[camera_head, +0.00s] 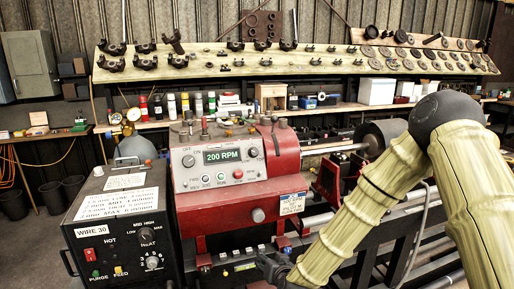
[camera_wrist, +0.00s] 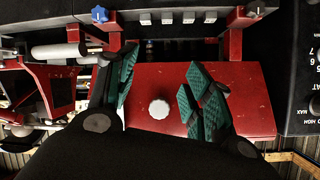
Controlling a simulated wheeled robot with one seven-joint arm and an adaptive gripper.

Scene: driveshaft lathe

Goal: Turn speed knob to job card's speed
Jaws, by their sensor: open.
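The red lathe headstock (camera_head: 235,165) has a display (camera_head: 222,156) reading 200 RPM. A pale round knob (camera_head: 258,215) is on its lower front, and a smaller knob (camera_head: 253,152) sits right of the display. I cannot tell which is the speed knob. A white and blue card (camera_head: 291,203) is on the headstock's right front; its text is too small to read. My gripper (camera_head: 274,268) is low in front of the headstock. In the wrist view, my gripper (camera_wrist: 162,62) is open and empty, and a white knob (camera_wrist: 160,109) appears between its green-padded fingers, not gripped.
A black welder box (camera_head: 115,220) with labels, a WIRE 30 tag and dials stands left of the headstock. A row of small switches (camera_head: 235,255) runs below it. Lathe rails (camera_head: 400,235) extend right. A parts rack (camera_head: 300,62) is behind.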

